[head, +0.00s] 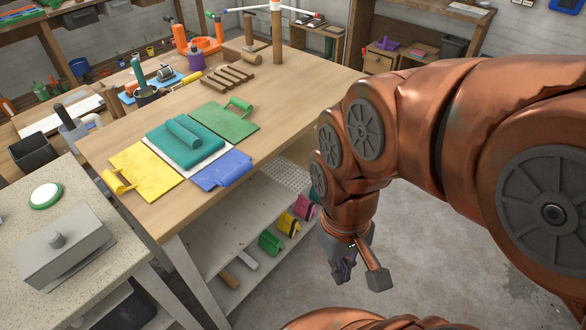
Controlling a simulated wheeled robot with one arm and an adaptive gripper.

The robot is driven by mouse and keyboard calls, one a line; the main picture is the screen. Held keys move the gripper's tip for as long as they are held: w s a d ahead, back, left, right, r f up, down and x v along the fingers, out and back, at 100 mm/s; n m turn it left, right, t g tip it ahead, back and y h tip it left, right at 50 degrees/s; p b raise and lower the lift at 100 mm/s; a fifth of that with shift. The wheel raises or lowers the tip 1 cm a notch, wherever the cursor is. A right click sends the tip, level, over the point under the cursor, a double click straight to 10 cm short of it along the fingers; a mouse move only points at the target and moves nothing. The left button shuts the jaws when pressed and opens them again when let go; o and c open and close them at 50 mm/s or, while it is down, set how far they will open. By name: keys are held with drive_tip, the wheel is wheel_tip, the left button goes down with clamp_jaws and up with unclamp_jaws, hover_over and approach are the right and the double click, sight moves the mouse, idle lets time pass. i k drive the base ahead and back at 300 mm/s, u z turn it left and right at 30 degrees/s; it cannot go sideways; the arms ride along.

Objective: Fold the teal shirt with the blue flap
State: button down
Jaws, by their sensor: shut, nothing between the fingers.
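The blue flap (222,171) lies flat along the shirt's front right side. A yellow flap (146,173) with a yellow handle lies at its left front, and a green flap (222,122) with a green handle lies at its back right. My gripper (361,274) hangs low over the floor, right of the table and well apart from the shirt and flaps. It is shut and empty.
Wooden slats (228,76), an orange holder (203,46) and a purple bottle (195,57) stand farther back on the table (300,82). A speckled counter (74,206) with a grey lidded box stands at left. The table's right part is clear.

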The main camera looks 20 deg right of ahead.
sight(225, 171)
drive_tip(key=z, duration=1.45)
drive_tip(key=k, duration=0.95)
drive_tip(key=u, duration=1.95)
